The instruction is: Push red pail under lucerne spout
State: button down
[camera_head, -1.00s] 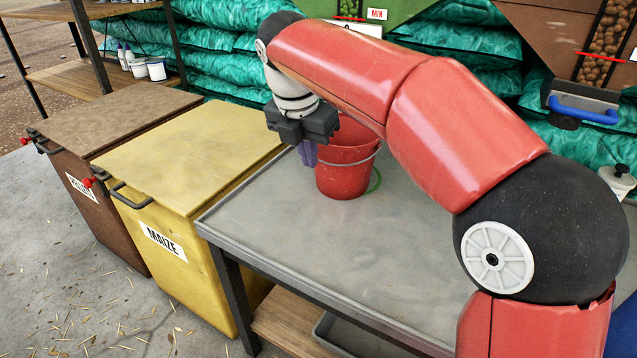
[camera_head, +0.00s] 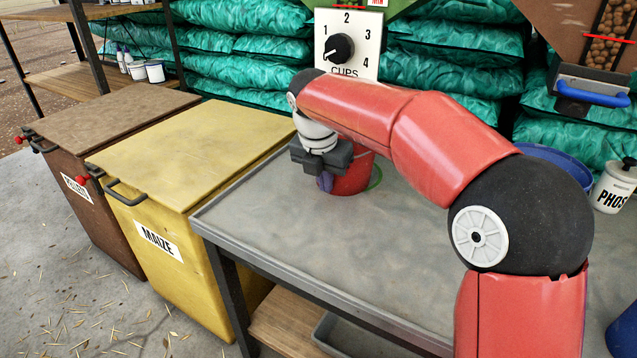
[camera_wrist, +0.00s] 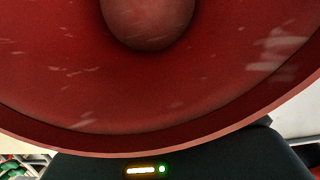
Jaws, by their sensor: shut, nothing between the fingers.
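The red pail (camera_head: 352,181) stands upright on the grey table, its upper part hidden behind my arm. A green ring mark (camera_head: 377,176) on the tabletop shows at the pail's right side; the rest of it is hidden. In the wrist view the pail's red wall and rim (camera_wrist: 60,145) fill most of the picture. A bit of the green hopper (camera_head: 418,8) shows at the top; its spout is not visible.
A CUPS dial (camera_head: 341,48) hangs behind the pail. The yellow maize bin (camera_head: 200,150) stands left of the table (camera_head: 290,240). A blue tub (camera_head: 560,165) and a white canister (camera_head: 612,188) are at the right. The front of the tabletop is clear.

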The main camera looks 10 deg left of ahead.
jog(key=shift+w+d, duration=0.1)
jog(key=shift+w, duration=0.15)
jog(key=shift+w+d+r+p, duration=0.15)
jog(key=shift+w+r+p, duration=0.3)
jog(key=shift+p, duration=0.65)
jog(key=shift+w+d+f+p, duration=0.1)
jog(key=shift+w+d+p, duration=0.1)
jog(key=shift+w+p, duration=0.9)
jog(key=shift+w+d+f+p, duration=0.15)
jog(key=shift+w+f+p, duration=0.2)
jog(key=shift+p, duration=0.3)
jog(key=shift+b, duration=0.35)
